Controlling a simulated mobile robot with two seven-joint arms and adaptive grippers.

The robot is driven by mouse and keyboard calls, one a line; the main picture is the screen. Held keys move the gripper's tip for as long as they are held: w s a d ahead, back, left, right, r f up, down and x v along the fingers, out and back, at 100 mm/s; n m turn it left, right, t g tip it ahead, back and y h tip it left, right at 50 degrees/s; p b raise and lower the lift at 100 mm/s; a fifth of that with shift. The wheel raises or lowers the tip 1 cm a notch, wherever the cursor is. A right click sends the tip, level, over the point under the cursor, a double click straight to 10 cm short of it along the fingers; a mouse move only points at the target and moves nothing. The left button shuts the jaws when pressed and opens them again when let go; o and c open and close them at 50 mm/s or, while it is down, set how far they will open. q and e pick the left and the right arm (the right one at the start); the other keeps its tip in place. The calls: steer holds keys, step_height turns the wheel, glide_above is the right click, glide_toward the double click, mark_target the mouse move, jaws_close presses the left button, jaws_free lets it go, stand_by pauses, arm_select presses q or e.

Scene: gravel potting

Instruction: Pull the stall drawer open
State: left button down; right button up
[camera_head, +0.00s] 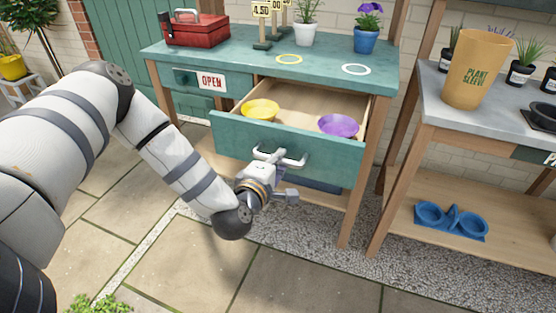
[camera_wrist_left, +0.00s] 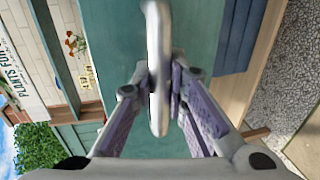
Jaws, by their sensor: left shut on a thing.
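The stall drawer (camera_head: 225,134) is pulled out from under the teal stall counter, and its inside shows. A yellow bowl (camera_head: 260,110) and a purple bowl (camera_head: 339,125) are in it. My left gripper (camera_head: 268,160) is at the drawer's front, shut on the white handle (camera_head: 293,160). In the left wrist view the handle (camera_wrist_left: 158,30) runs between the two fingers against the teal drawer front (camera_wrist_left: 195,30). My right gripper is not in view.
The counter (camera_head: 222,62) holds a red toolbox (camera_head: 194,30), a white pot (camera_head: 305,34) and a blue pot (camera_head: 366,40). A grey-topped table (camera_head: 431,90) with a plant sleeve cup (camera_head: 478,72) stands at right. The paving before the drawer is mostly clear.

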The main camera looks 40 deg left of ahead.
arm_select(q)
steer(key=c, duration=1.6)
jaws_free()
steer(key=shift+o, duration=0.2)
steer(key=v, duration=1.2)
